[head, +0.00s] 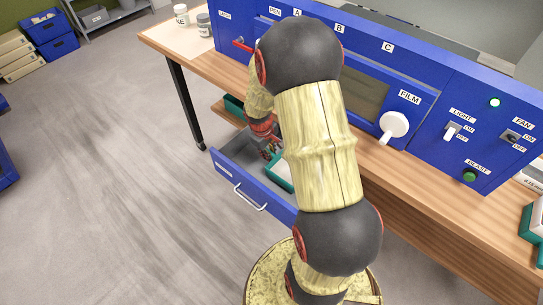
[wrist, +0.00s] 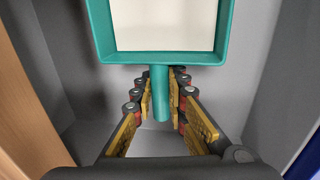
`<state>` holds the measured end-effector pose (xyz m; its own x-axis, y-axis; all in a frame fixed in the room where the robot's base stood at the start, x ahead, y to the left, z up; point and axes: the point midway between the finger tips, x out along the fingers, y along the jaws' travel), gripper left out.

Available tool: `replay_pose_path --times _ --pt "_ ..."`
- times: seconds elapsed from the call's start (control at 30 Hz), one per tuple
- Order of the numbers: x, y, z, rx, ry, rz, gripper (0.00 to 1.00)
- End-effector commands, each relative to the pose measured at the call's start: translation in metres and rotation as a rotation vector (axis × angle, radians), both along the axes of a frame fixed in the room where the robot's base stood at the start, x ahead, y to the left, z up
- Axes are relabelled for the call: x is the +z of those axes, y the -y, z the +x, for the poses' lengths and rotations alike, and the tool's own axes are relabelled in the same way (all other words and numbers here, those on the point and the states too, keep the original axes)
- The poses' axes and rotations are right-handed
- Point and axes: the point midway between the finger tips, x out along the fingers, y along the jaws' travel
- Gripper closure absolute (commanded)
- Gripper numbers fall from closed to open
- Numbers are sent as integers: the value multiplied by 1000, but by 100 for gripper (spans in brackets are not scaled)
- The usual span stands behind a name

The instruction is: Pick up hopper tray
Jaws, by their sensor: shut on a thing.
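The hopper tray is a teal tray (wrist: 160,58) with a white inside and a short teal handle. In the wrist view it fills the top middle, with the handle pointing toward me. My gripper (wrist: 163,92) has its yellow-padded fingers on both sides of the handle and is shut on it. In the head view, part of a teal-rimmed tray (head: 284,184) shows inside the open blue drawer, with my arm over it.
Grey drawer walls (wrist: 70,70) stand close on both sides of the tray. The blue drawer (head: 240,185) juts out below the wooden bench (head: 430,190). A blue control panel (head: 450,120) stands on the bench. Open floor (head: 100,180) lies to the left.

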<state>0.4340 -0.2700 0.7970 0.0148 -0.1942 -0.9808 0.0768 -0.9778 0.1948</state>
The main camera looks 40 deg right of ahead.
Motion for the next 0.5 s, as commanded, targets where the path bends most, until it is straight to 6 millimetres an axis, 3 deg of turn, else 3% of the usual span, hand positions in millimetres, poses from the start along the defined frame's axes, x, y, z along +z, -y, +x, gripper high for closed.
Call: replay_pose_path --times 0.17,0.37,0.5 --pt "36 -1 -12 -2 3 -2 100" --pt "82 -7 -50 -3 4 -3 100" --pt "94 -12 -83 -4 1 -1 100"
